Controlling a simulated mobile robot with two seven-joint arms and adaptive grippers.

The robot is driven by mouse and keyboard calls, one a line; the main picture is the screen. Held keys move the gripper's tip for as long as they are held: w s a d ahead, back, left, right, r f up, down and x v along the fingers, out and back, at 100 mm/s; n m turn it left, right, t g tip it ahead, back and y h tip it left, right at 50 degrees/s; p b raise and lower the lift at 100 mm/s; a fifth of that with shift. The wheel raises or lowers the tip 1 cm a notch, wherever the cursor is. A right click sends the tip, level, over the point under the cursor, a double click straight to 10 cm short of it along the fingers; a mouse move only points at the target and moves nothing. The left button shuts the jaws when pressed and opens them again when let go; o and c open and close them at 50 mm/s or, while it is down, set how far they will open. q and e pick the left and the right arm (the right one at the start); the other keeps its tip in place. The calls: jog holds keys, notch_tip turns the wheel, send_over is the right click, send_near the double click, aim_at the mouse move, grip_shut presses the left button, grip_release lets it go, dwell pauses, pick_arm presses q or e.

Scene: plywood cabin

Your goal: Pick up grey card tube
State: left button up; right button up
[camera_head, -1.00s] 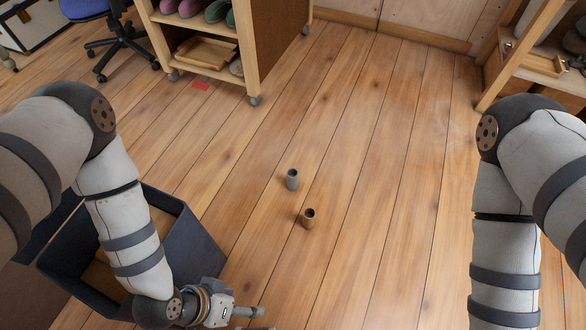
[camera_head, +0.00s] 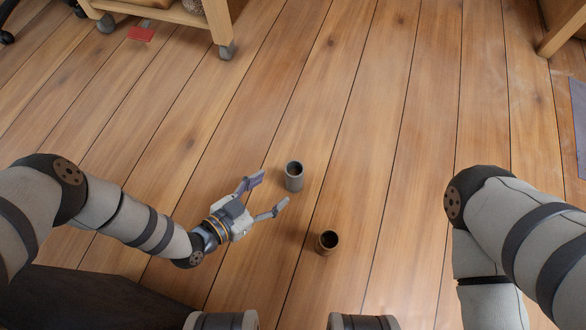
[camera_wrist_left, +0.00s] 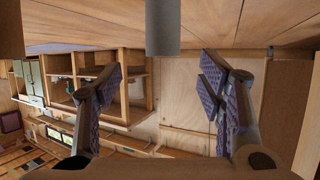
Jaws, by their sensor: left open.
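The grey card tube (camera_head: 294,177) stands upright on the plank floor near the middle of the head view, its dark open end up. My left gripper (camera_head: 270,191) is open and empty, with its fingers pointing toward the tube from the left and near side. In the left wrist view, the tube (camera_wrist_left: 162,28) hangs in from the top edge, centred beyond the spread fingertips (camera_wrist_left: 162,68) and apart from them. Part of it is cut off there. My right arm comes in at the right, but its gripper is out of view.
A dark box (camera_head: 85,300) is at the lower left. A wheeled wooden shelf (camera_head: 175,12) stands at the top left. Floor beyond the grey tube is clear.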

aim_at(290, 173)
pick_arm(q)
jog(key=b+x, duration=0.1)
jog(key=x, duration=0.2)
jog(key=b+x, duration=0.2)
jog(key=x, duration=0.2)
jog(key=b+x, duration=0.2)
jog(key=x, duration=0.1)
jog(key=shift+w+r, duration=0.3)
jog(key=shift+w, duration=0.05)
jog(key=shift+c, duration=0.6)
jog(key=c, duration=1.1)
